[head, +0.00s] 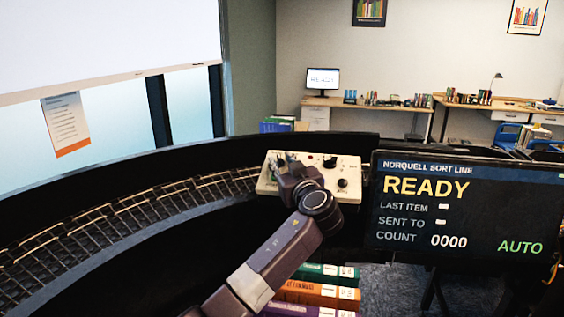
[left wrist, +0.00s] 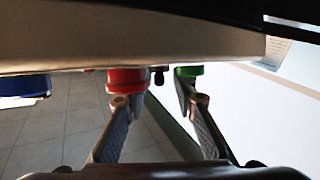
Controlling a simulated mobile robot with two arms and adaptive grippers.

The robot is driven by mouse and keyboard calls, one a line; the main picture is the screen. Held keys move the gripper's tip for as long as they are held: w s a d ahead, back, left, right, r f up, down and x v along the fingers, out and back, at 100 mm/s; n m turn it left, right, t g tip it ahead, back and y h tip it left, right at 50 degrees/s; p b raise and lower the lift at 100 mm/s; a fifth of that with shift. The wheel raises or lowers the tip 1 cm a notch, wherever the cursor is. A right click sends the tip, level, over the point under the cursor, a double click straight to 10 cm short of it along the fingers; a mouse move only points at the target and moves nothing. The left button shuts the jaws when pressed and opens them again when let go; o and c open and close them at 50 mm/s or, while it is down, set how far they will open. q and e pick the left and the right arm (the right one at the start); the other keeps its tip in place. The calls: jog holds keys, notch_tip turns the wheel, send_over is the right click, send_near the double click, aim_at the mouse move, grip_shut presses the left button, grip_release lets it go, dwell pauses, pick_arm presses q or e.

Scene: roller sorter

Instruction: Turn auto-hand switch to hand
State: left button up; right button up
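The beige control box (head: 351,171) stands behind the rail in the head view, with small black knobs on its right part. My left gripper (head: 287,165) is over its left part and hides some controls there. In the left wrist view the box (left wrist: 190,42) fills the top, with a red button (left wrist: 126,80), a small black switch (left wrist: 158,75) and a green button (left wrist: 188,71). The open fingers of the left gripper (left wrist: 156,98) stand either side of the black switch, near the red and green buttons. I cannot read any labels. My right gripper is not in view.
A black screen (head: 462,215) right of the box reads READY, count 0000, AUTO. A curved roller conveyor (head: 120,222) runs to the left. Books (head: 318,294) are stacked below my arm. A blue button (left wrist: 25,86) shows at left in the wrist view.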

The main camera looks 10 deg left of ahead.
pick_arm(q)
grip_shut()
